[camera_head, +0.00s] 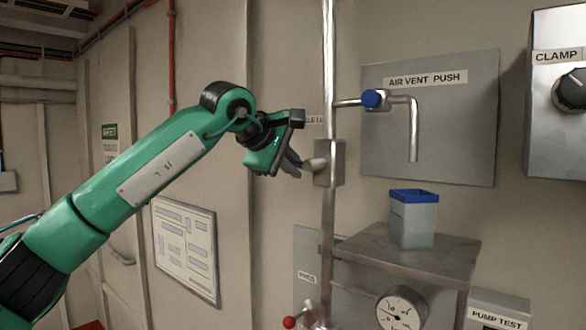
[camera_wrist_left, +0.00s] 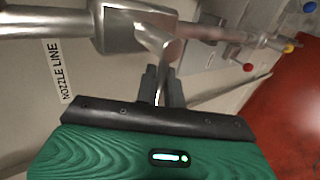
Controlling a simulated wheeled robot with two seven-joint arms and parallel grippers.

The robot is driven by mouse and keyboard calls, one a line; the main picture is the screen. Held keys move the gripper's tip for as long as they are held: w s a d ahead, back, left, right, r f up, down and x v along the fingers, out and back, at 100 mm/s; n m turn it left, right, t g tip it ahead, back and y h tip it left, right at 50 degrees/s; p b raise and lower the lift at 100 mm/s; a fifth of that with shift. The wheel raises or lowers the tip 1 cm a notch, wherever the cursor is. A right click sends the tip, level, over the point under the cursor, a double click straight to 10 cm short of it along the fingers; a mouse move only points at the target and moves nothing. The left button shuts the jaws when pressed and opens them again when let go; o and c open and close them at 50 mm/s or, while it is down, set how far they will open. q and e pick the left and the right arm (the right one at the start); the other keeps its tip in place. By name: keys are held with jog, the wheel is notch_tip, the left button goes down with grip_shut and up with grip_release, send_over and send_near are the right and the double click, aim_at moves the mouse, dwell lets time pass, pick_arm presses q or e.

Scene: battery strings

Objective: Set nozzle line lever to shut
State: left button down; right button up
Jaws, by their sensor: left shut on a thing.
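The nozzle line valve (camera_head: 329,163) is a grey metal block on the upright steel pipe (camera_head: 328,75) in the head view. It also shows at the top of the left wrist view (camera_wrist_left: 138,25). Its metal lever (camera_wrist_left: 160,58) comes off the valve and runs down between the dark fingers of my left gripper (camera_wrist_left: 163,88), which are shut on it. In the head view my left gripper (camera_head: 292,158) is just left of the valve, and the lever is largely hidden there. My right gripper is not in view.
The "NOZZLE LINE" label (camera_wrist_left: 57,70) is on the wall beside the valve. Right of the pipe are the air vent panel (camera_head: 430,135) with a blue-knobbed tap (camera_head: 373,99), a blue-rimmed container (camera_head: 413,220) on a shelf (camera_head: 375,247), and a gauge (camera_head: 402,308). A red-knobbed lever (camera_head: 290,322) is below.

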pick_arm(q)
jog(key=shift+r, duration=0.15)
dwell(0.3)
jog(key=c, duration=1.6)
grip_release()
jog(key=shift+d, duration=0.1)
jog(key=shift+c, duration=0.2)
jog(key=b+v, duration=0.5)
jog(key=v, duration=0.9)
jog(key=shift+d, duration=0.15)
